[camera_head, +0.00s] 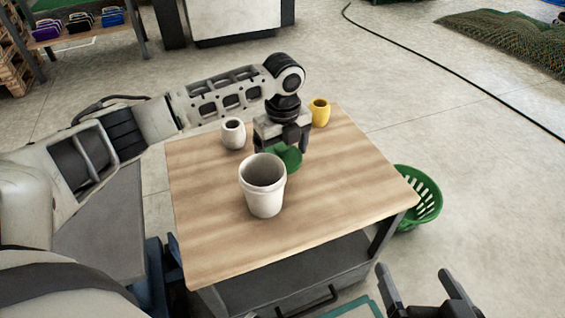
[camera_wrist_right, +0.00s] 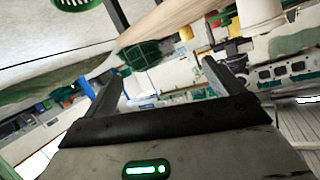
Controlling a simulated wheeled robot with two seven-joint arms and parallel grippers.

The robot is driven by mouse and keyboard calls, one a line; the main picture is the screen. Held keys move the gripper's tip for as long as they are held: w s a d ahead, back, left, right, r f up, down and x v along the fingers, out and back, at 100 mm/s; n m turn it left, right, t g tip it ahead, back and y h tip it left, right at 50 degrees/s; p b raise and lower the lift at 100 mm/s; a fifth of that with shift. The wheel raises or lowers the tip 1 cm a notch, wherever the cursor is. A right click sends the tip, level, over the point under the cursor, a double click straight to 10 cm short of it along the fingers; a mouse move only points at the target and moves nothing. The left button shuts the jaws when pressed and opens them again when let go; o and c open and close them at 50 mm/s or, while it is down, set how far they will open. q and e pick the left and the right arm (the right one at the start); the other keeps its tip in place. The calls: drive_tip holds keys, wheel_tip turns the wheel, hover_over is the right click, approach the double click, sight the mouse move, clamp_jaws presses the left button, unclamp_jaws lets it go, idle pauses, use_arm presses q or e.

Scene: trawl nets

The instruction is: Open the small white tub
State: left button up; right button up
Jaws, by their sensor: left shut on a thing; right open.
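The white tub (camera_head: 263,200) stands upright near the middle of the wooden table (camera_head: 335,205). Its top is open and I see into its dark, empty-looking inside. My left gripper (camera_head: 286,150) is just behind the tub, pointing down, and is shut on a green lid-like thing (camera_head: 289,158). The tub's rim and my gripper hide part of this green thing, and I cannot tell whether it touches the table. My right gripper (camera_head: 413,270) is open and empty, low in front of the table's right corner. It also shows in the right wrist view (camera_wrist_right: 163,72).
A small white cup (camera_head: 232,134) stands at the table's back left, and a yellow cup (camera_head: 320,112) at the back right. A green basket (camera_head: 425,200) is on the floor right of the table. The table's right and front parts are clear.

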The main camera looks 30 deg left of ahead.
use_arm(q)
wheel_tip(320, 180, down, 3)
drive_tip(key=shift+r+b, duration=0.1)
drive_tip(key=shift+b, duration=0.25)
use_arm(e)
drive_tip(key=shift+a+r+t, duration=0.2)
drive_tip(key=shift+r+t, duration=0.05)
drive_tip(key=shift+t, duration=0.05)
